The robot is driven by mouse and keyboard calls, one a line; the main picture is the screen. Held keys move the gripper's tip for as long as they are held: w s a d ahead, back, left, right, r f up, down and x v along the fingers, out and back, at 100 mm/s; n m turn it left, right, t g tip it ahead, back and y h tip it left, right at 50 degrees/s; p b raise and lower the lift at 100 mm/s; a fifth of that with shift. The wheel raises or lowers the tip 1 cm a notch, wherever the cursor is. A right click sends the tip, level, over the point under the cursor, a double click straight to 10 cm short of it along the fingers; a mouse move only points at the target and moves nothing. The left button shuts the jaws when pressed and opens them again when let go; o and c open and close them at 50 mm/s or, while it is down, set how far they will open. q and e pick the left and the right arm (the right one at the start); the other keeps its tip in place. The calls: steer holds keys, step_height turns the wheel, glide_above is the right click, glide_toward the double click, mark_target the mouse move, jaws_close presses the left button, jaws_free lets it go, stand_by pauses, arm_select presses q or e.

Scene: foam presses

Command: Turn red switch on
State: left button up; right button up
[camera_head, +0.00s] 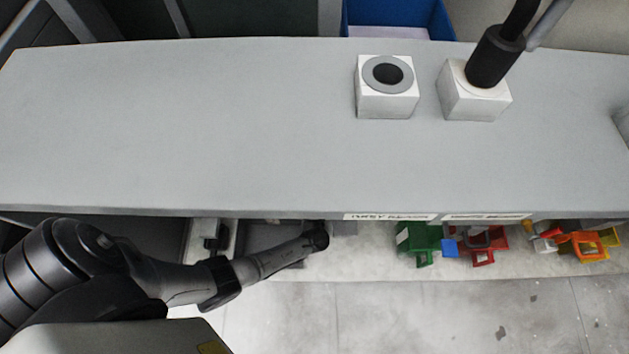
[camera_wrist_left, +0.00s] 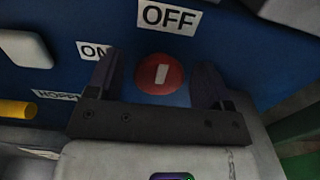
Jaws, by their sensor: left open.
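The red switch (camera_wrist_left: 160,73) is a round red knob with a short white bar, set in a dark blue panel (camera_wrist_left: 235,40) in the left wrist view. Its bar stands nearly upright in that view, towards the OFF label (camera_wrist_left: 168,17) above. The ON label (camera_wrist_left: 92,50) is to the left, partly covered by a finger. My left gripper (camera_wrist_left: 156,78) is open, with one finger on each side of the switch; I cannot tell whether they touch it. In the head view my left arm reaches below the table's near edge, and the switch does not show there. My right gripper is not in view.
A grey table (camera_head: 200,130) carries a white block with a dark round top (camera_head: 387,96) and a second white block (camera_head: 476,105) under a black cylinder (camera_head: 494,57). Coloured bins (camera_head: 420,240) lie below the near edge. A yellow part (camera_wrist_left: 16,109) sits left on the panel.

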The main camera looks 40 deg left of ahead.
arm_select(q)
steer(key=shift+c, duration=0.5)
steer(key=c, duration=0.8)
steer(key=shift+n, duration=0.4)
steer(key=n, duration=1.7)
steer(key=shift+s+a+f, duration=0.2)
steer(key=shift+f, duration=0.05)
steer(key=shift+n, duration=0.3)
